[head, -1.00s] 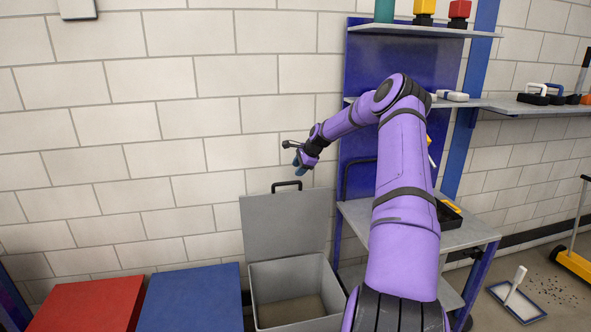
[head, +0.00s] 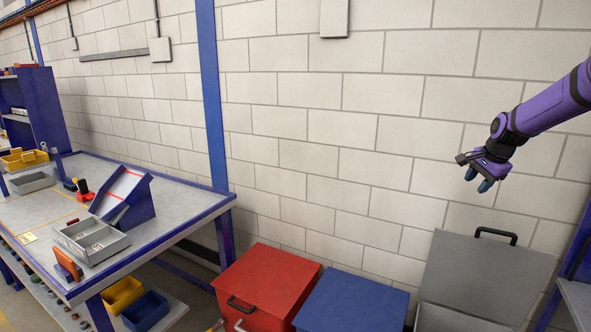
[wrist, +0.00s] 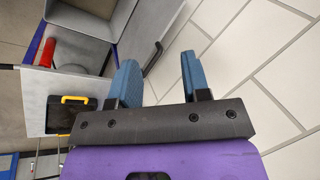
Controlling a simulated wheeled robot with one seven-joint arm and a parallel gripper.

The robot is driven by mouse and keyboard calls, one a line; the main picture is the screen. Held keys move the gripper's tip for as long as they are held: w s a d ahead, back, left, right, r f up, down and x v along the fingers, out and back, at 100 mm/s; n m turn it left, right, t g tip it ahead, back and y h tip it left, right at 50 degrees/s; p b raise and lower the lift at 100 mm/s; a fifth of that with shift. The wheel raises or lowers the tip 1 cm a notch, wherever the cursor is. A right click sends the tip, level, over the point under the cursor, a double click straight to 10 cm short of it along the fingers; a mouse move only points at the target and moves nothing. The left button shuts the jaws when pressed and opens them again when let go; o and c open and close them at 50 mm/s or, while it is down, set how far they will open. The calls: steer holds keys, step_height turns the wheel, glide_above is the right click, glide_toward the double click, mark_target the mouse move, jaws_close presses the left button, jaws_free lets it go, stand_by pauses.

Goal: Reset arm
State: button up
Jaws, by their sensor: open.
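My purple arm reaches in from the right edge in the head view. My gripper (head: 484,172) hangs in front of the white block wall, above the raised lid of a grey bin. In the wrist view its two blue fingers (wrist: 158,80) stand apart with nothing between them. The grey bin's lid (head: 485,272) stands open, with a black handle on its top edge.
A red-lidded bin (head: 268,285) and a blue-lidded bin (head: 352,303) stand left of the grey bin. A workbench (head: 190,212) with trays is at the left. The wrist view shows a black case with a yellow handle (wrist: 74,99).

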steer(key=s+a+r+n+h, duration=0.1)
steer(key=s+a+r+n, duration=0.3)
steer(key=s+a+r, duration=0.35)
steer(key=s+a+r+n+h, duration=0.1)
steer(key=s+a+r+n, duration=0.35)
steer(key=s+a, duration=0.55)
steer(key=s+a+n, duration=0.3)
steer(key=s+a, duration=0.1)
steer(key=s, duration=0.8)
steer(key=s+a+n+t+y, duration=0.1)
steer(key=s+a+n, duration=0.2)
steer(key=s, duration=0.9)
steer(key=shift+s+a+y, duration=0.15)
steer(key=shift+a+y, duration=0.15)
steer(key=shift+a, duration=0.7)
steer(key=shift+d+f+n, duration=0.1)
steer(key=shift+d+n, duration=0.05)
steer(key=shift+n, duration=0.1)
